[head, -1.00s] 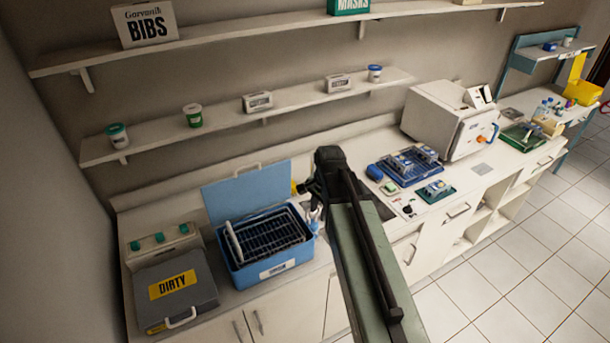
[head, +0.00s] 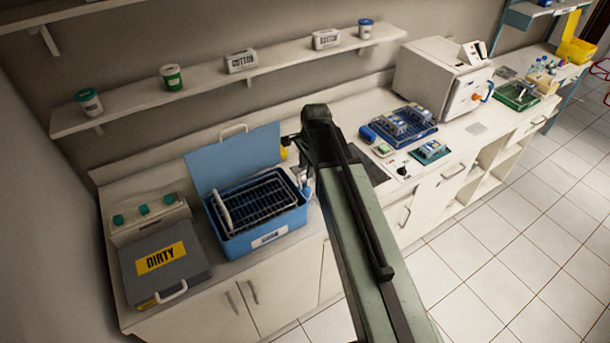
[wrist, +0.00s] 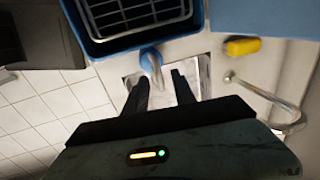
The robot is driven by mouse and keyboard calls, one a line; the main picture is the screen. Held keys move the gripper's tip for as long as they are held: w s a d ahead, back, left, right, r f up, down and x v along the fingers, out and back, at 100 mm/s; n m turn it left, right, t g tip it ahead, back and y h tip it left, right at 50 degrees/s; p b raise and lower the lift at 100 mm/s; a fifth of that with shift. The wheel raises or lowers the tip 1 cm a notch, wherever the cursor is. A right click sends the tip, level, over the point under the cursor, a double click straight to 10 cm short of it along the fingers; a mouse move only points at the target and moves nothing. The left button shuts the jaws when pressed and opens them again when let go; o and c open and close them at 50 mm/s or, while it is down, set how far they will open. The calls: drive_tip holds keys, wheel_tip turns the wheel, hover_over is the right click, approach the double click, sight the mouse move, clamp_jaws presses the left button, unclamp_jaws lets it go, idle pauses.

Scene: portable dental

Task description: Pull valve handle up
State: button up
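A blue-and-white valve handle (wrist: 152,62) sticks out from the side of the blue tub (wrist: 130,41) in the wrist view. In the head view a small pale fitting (head: 303,178) shows at the right end of the blue tub (head: 240,240), partly behind my arm. My gripper (wrist: 161,82) is open, with its two dark fingers apart. The handle's lower end appears between or just beyond the fingertips; I cannot tell whether they touch it. The head view hides my fingers behind my arm.
A yellow object (wrist: 242,46) and a curved metal tap (wrist: 285,120) lie to the right in the wrist view. The tub's blue lid (head: 235,160) stands open behind it. A grey DIRTY box (head: 165,262) is at left. Blue trays (head: 380,135) stand right of my arm.

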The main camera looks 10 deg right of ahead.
clamp_jaws()
idle(1.4)
